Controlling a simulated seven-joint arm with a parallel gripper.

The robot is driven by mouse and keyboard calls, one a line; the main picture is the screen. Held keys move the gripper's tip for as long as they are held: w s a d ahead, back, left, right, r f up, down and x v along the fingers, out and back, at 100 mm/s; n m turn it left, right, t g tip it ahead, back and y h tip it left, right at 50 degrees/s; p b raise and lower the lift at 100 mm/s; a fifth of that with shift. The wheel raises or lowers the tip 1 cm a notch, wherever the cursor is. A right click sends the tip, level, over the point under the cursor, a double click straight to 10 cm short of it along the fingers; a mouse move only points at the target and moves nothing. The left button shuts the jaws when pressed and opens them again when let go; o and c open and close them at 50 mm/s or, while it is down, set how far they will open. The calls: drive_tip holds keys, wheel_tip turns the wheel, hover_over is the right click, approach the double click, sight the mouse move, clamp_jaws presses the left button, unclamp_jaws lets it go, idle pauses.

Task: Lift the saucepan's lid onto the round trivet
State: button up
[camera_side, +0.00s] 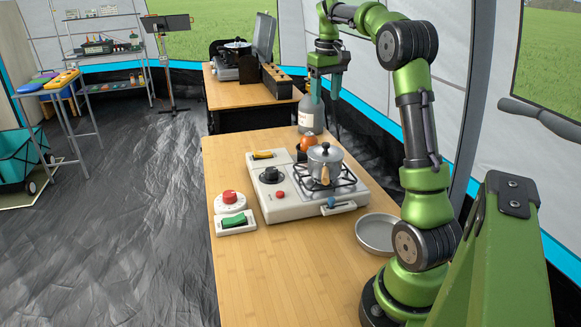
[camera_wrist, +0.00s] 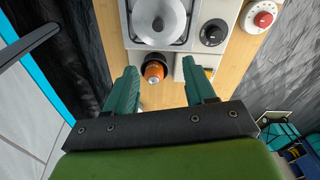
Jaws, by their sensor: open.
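The saucepan (camera_side: 324,173) stands on the stove's burner grate in the side view, with its silver lid (camera_side: 324,153) on top. The lid also shows at the top of the wrist view (camera_wrist: 160,20), partly cut off. A shallow round grey metal dish (camera_side: 376,234) lies on the table right of the stove, near my base; I cannot tell whether it is the round trivet. My gripper (camera_side: 328,96) is open and empty, pointing down, above and behind the saucepan, apart from it. In the wrist view its green fingers (camera_wrist: 160,72) are spread wide.
The stove (camera_side: 285,200) has a black knob and a red button. An orange object in a dark cup (camera_side: 306,142) and a bottle (camera_side: 310,114) stand behind the saucepan. A red-knobbed timer (camera_side: 230,200) and a green switch (camera_side: 236,222) sit left. The table's front (camera_side: 280,280) is clear.

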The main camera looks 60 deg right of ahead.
drive_tip(key=d+r, duration=0.1)
drive_tip(key=d, duration=0.1)
drive_tip(key=n, duration=0.2)
hover_over(326, 143)
drive_tip(key=shift+y, duration=0.3)
drive_tip(key=f, duration=0.9)
drive_tip(key=shift+w+d, duration=0.25)
drive_tip(key=shift+d, duration=0.05)
drive_tip(key=shift+s+a+f, duration=0.15)
drive_tip(key=shift+f, duration=1.25)
drive_tip(key=shift+s+a+f, duration=0.1)
drive_tip(key=shift+f, duration=1.25)
drive_tip(key=shift+c, duration=0.2)
clamp_jaws()
drive_tip(key=shift+r, duration=0.1)
